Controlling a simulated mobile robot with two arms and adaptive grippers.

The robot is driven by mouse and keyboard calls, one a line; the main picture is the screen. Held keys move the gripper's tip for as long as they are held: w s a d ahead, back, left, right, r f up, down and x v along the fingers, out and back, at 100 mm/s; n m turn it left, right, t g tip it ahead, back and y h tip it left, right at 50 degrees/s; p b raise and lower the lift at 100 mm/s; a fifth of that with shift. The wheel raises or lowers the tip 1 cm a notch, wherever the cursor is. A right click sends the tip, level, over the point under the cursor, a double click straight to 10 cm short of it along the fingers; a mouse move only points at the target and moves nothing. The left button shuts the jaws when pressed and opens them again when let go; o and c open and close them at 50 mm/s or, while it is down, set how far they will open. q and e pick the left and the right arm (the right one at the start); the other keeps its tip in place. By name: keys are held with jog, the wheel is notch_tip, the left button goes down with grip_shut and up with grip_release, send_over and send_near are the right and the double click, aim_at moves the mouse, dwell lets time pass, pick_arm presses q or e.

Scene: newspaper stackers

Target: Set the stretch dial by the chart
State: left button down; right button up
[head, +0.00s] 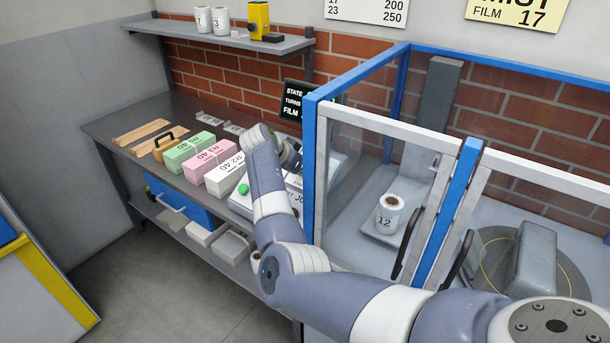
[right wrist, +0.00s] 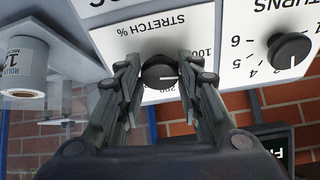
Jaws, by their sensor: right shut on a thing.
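The stretch dial (right wrist: 160,72) is a black knob under the upside-down STRETCH % label (right wrist: 158,27) in the right wrist view. My right gripper (right wrist: 159,68) is shut on it, one finger on each side. Its white mark lies roughly level, toward the right. Numbers 100 and 200 show partly; fingers hide others. In the head view my right forearm hides the dial and gripper. The white chart (head: 368,10) is cut off at the top; rows 17–200 and 23–250 show. A yellow sign (head: 515,14) reads FILM 17. My left gripper is not in view.
The turns dial (right wrist: 290,52) sits beside the stretch dial. A dark screen (head: 292,100) is partly hidden by a blue post. The framed enclosure (head: 322,175) holds a roll marked 12 (head: 389,213). Paper stacks (head: 188,151) line the bench; two rolls (head: 220,20) stand on the shelf.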

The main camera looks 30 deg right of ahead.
jog(key=m+b, duration=0.2)
jog(key=b, duration=0.1)
jog(key=m+b, duration=0.1)
jog(key=shift+w+d+f+m+g, duration=0.1)
jog(key=shift+f+m+g, duration=0.2)
jog(key=shift+g, duration=0.1)
jog(key=shift+r+m+g+b, duration=0.15)
jog(key=shift+m+g+b, duration=0.15)
jog(key=shift+m+b, duration=0.55)
jog(key=shift+r+m+g+b, duration=0.15)
jog(key=shift+m+g+b, duration=0.15)
jog(key=shift+m+b, duration=0.65)
jog(key=shift+m, duration=0.3)
jog(key=o, duration=1.1)
jog(key=shift+d, duration=0.15)
